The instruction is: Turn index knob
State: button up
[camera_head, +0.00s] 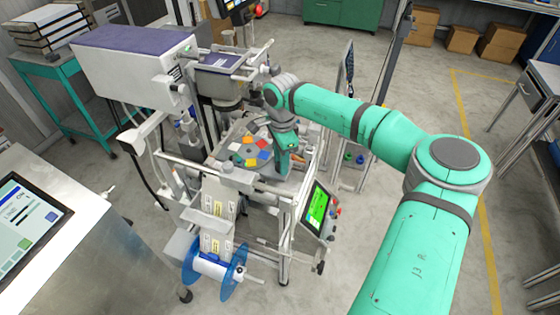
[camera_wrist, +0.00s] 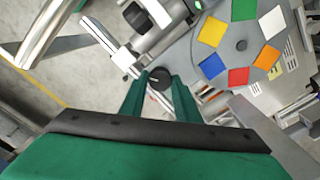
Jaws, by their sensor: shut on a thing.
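The index knob (camera_wrist: 160,78) is a small round black knob with a pale line on its face. It sits between the two fingertips of my gripper (camera_wrist: 159,84) in the wrist view, and the gripper is shut on it. In the head view my green gripper (camera_head: 284,168) points down at the right side of the machine's deck. The knob is hidden behind the gripper there. A grey disc with coloured square patches (camera_head: 250,151) lies just left of the gripper; it also shows at the upper right of the wrist view (camera_wrist: 241,45).
Another black knob (camera_wrist: 137,15) on a pale bracket is above the gripper in the wrist view. A green-lit screen (camera_head: 317,207) stands right of the machine, and a blue reel (camera_head: 228,277) hangs at its front. Metal rails surround the deck.

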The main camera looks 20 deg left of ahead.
jog(key=o, duration=1)
jog(key=shift+d, duration=0.2)
jog(key=shift+o, duration=0.2)
jog(key=shift+a, duration=0.1)
jog(key=shift+r, duration=0.35)
notch_tip(320, 180, up, 10)
